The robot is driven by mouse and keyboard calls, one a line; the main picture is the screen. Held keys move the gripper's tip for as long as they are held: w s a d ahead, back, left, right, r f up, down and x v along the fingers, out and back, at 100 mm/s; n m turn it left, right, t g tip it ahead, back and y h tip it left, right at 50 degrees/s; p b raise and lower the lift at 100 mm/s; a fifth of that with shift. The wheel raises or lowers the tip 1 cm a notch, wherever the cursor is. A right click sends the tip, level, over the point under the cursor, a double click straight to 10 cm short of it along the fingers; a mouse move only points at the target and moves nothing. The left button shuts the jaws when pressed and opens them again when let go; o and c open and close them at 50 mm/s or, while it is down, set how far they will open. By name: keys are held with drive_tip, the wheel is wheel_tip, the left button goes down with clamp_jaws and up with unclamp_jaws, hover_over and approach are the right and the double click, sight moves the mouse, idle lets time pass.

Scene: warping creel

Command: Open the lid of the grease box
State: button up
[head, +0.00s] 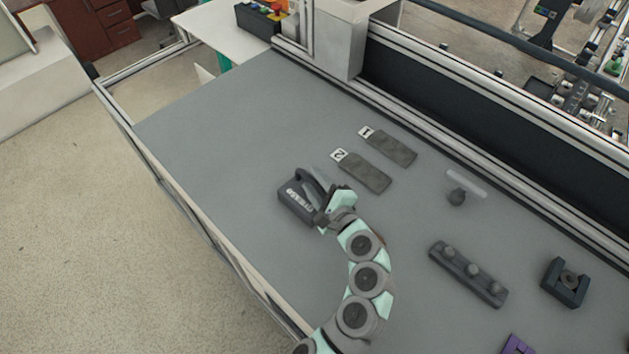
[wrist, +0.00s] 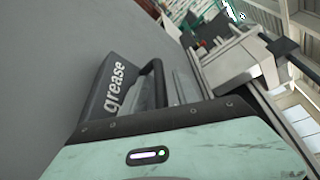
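The dark grey grease box (head: 294,208) stands on the grey table, with white lettering on its side and a black arched handle (head: 311,179). In the wrist view the box (wrist: 104,92) reads "grease", and the handle (wrist: 158,84) rises beside the lettering. My gripper (head: 322,212) is at the right side of the box, very close to it; I cannot tell whether it touches. Its fingertips are hidden in both views, so its opening does not show. A light grey strip shows beside the handle; I cannot tell whether it is the lid.
Two grey pads marked 1 (head: 387,147) and 2 (head: 364,172) lie behind the box. The table left of the box is clear.

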drive_tip(key=shift+c, duration=0.6)
clamp_jaws()
idle(0.7)
